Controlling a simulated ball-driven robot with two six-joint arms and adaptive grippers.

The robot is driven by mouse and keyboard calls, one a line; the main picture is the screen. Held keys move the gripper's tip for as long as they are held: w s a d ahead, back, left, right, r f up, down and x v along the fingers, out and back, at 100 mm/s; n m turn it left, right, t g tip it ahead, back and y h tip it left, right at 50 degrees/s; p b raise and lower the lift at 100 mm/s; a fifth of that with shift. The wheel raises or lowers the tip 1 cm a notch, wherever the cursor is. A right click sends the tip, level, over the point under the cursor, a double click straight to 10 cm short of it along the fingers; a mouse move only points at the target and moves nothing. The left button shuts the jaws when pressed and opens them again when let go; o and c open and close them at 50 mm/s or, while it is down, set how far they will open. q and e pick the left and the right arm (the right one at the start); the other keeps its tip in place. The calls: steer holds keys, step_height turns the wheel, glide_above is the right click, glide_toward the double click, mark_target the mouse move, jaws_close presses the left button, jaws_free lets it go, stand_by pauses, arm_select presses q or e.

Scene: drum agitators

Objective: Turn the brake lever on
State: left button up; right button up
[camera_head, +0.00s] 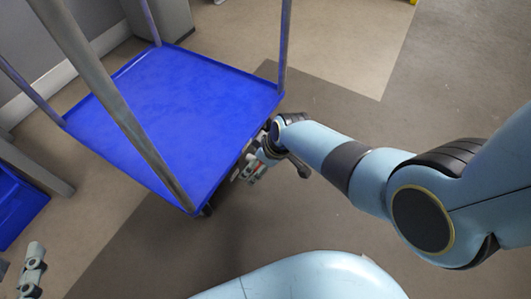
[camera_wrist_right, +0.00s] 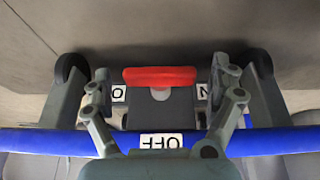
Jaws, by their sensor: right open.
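The brake lever (camera_wrist_right: 160,76) is a red bar on a dark grey plate below the blue cart edge in the right wrist view. A white "OFF" label (camera_wrist_right: 161,140), upside down, is on the near side. Partly covered "O" (camera_wrist_right: 118,93) and "N" (camera_wrist_right: 203,91) labels flank the plate. My right gripper (camera_wrist_right: 161,70) is open, one finger beyond each end of the red bar, with no clear contact. In the head view, my right gripper (camera_head: 249,171) is at the cart's near right edge. My left gripper (camera_head: 34,268) is at the bottom left, cut off; its jaw opening is unclear.
The blue cart platform (camera_head: 178,105) is empty, with grey metal posts at its corners. One post (camera_head: 118,112) crosses the head view. Two cart wheels (camera_wrist_right: 70,69) flank the lever. Another blue cart (camera_head: 17,205) stands at left. The floor (camera_head: 330,105) to the right is clear.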

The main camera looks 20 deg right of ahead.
steer(key=v, duration=1.1)
steer(key=shift+r, duration=0.2)
steer(key=shift+s+d, duration=0.1)
